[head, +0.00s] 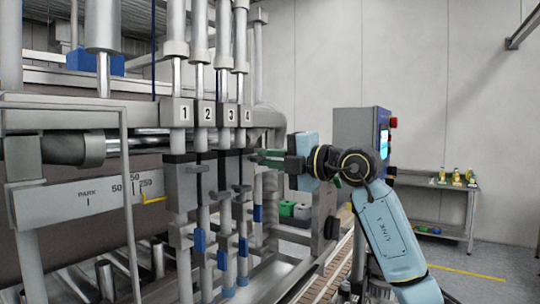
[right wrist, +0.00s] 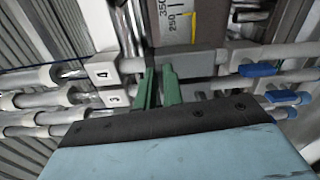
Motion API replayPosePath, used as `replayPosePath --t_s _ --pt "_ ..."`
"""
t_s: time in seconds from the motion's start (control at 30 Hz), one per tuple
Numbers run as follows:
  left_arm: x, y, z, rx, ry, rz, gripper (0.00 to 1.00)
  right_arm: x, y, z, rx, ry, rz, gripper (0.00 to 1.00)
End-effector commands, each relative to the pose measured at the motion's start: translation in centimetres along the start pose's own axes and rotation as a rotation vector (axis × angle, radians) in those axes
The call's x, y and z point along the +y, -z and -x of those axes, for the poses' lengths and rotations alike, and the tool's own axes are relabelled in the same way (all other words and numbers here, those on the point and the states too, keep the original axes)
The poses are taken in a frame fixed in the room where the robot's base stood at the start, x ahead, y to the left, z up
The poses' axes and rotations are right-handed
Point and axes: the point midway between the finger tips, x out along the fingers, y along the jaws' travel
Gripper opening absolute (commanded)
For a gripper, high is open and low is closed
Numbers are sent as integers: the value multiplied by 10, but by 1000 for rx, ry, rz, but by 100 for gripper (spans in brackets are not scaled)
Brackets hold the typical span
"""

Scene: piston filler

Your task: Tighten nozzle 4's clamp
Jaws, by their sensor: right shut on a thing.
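Nozzle 4 (head: 246,114) is the rightmost of the numbered upright nozzles in the head view; its number plate also shows in the right wrist view (right wrist: 104,73). Its grey clamp block (right wrist: 195,65) sits just beyond the fingertips in the right wrist view. My right gripper (head: 268,158) reaches in from the right at clamp height, with green fingers shut on the clamp's lever beside nozzle 4. The fingers (right wrist: 160,82) hide most of the lever, so its angle cannot be told. My left gripper is not in view.
Nozzles 1 (head: 183,113), 2 (head: 206,113) and 3 (head: 230,114) stand close to the left, with blue parts lower down. A conveyor (head: 330,278) runs below. A control box (head: 358,135) stands behind my arm. A side table (head: 440,182) with small items is at the right.

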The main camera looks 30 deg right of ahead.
Motion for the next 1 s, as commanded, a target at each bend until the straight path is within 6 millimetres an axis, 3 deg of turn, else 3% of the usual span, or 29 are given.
replayPosePath --t_s 0.3,0.83,0.87,1.0 --pt "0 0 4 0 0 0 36 0 -1 1 -3 -2 -111 0" --pt "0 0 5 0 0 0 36 -1 -1 0 -2 -1 -131 0" --pt "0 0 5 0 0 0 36 -1 -1 0 -2 -1 -131 13" --pt "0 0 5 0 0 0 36 -1 -1 0 -2 -1 -130 31"
